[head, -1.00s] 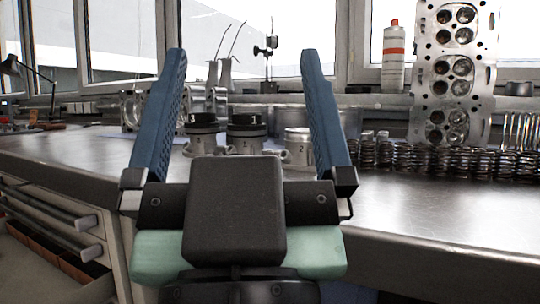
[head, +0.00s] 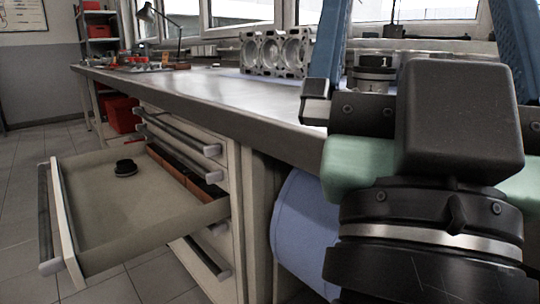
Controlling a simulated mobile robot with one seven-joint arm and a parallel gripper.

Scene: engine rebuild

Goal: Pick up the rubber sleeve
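A small black round piece (head: 125,168) lies on the floor of an open drawer (head: 105,205) at the lower left of the head view. It looks like the rubber sleeve, but it is too small to be sure. A piston marked 1 with a black band (head: 375,62) shows on the bench behind my gripper, partly hidden by it. My gripper (head: 425,35) is at the right of the view, far from the drawer. Its blue fingers stand wide apart with nothing held between them, and their tips run out of the top of the frame.
The workbench (head: 215,95) runs along the back, with an engine block (head: 277,53) on it. A blue cylinder (head: 303,225) is below the bench edge. The floor (head: 25,145) left of the drawer is clear.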

